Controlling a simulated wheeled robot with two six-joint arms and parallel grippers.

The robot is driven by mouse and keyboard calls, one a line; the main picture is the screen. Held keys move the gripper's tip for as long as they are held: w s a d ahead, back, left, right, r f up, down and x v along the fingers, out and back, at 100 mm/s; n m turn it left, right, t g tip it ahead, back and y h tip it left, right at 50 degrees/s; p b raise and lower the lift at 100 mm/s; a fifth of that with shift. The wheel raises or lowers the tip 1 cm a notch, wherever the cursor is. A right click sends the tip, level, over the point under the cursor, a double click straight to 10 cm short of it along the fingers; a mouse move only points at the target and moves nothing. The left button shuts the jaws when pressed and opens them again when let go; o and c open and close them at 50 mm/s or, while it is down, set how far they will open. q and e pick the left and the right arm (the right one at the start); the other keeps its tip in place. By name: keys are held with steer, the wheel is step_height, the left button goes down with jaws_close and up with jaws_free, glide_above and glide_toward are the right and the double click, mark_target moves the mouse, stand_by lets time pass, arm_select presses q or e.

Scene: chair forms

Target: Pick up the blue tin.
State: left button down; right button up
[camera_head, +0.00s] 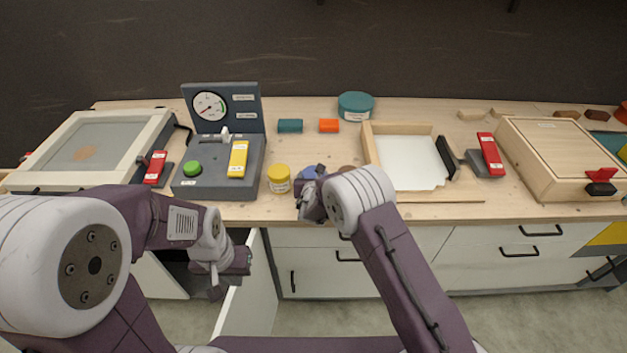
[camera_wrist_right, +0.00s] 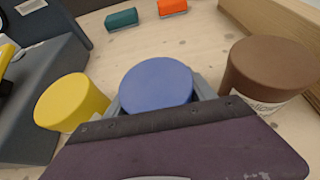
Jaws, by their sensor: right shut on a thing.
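The blue tin (camera_wrist_right: 156,84) is round with a flat blue lid. In the right wrist view it sits between the two grey fingers of my right gripper (camera_wrist_right: 160,100), which is shut on it. In the head view the blue tin (camera_head: 309,172) shows only in part beside my right gripper (camera_head: 303,192), which hides the rest. I cannot tell whether the tin touches the table. My left gripper (camera_head: 229,283) hangs in front of the table's edge, low by an open cabinet door. Its fingers are too small and dark to read.
A yellow tin (camera_head: 278,178) stands left of the blue tin, and a brown tin (camera_wrist_right: 272,72) stands close on its right. Teal (camera_head: 290,126) and orange (camera_head: 328,126) blocks lie behind. A grey gauge panel (camera_head: 217,185) is at left, a wooden tray (camera_head: 368,144) at right.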

step_height(320, 180, up, 10)
steer(key=shift+r+p, duration=0.1)
steer(key=shift+p, duration=0.2)
